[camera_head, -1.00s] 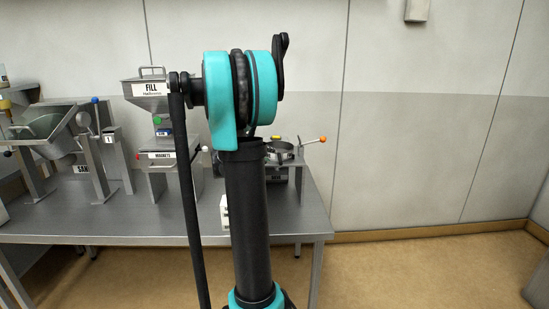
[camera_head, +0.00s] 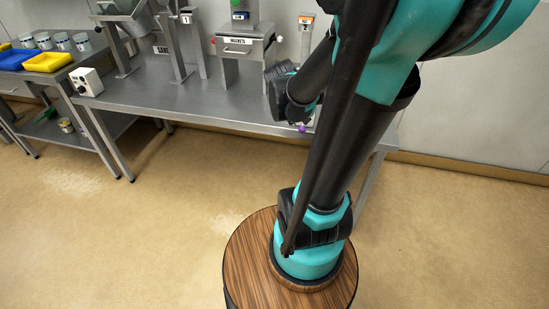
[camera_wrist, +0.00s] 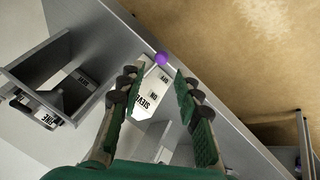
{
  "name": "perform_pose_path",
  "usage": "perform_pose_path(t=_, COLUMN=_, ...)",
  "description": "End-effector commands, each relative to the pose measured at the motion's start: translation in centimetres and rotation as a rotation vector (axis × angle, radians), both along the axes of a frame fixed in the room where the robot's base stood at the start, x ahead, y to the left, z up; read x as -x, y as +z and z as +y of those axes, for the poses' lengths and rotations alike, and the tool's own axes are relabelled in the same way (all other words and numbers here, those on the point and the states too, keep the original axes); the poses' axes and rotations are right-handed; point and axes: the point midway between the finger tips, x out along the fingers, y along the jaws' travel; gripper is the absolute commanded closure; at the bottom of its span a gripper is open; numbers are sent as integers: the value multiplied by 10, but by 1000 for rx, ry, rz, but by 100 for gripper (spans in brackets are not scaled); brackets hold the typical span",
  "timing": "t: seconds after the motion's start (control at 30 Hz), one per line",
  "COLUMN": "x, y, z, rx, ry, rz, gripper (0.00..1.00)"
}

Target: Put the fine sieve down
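A grey, open, box-like frame with a dark handle and a label that seems to read FINE (camera_wrist: 48,121) is at the left of the wrist view. I take it for the fine sieve, but cannot tell whether it is loose or seated. My gripper (camera_wrist: 158,80) is open, with green pads apart and nothing held. Between and beyond its fingertips is a white switch box (camera_wrist: 152,100) marked SIEVE, ON and OFF, with a lever ending in a purple ball (camera_wrist: 160,58). In the head view the purple ball (camera_head: 302,129) shows at the table's front edge; my arm hides the area behind.
The steel table (camera_head: 185,107) carries the MAGNETS unit (camera_head: 241,46) and stands with legs. A white switch box (camera_head: 87,81) is at its left end. A second table (camera_head: 25,78) on the left holds yellow and blue trays and several jars. The floor in front is clear.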

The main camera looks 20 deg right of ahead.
Motion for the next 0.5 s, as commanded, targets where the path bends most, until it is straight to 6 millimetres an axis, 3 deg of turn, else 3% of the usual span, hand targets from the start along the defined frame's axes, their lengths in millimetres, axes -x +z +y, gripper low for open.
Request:
perform_pose_path(t=0.03, x=24, y=-18, z=28, rx=-81, ry=32, rz=8, gripper=66)
perform_pose_path(t=0.1, x=51, y=-37, z=62, rx=-184, ry=70, rz=22, gripper=66)
perform_pose_path(t=0.2, x=80, y=-56, z=97, rx=-294, ry=111, rz=37, gripper=66)
perform_pose_path(t=0.33, x=100, y=-67, z=120, rx=-369, ry=140, rz=48, gripper=66)
perform_pose_path(t=0.5, x=103, y=-69, z=125, rx=-386, ry=147, rz=50, gripper=66)
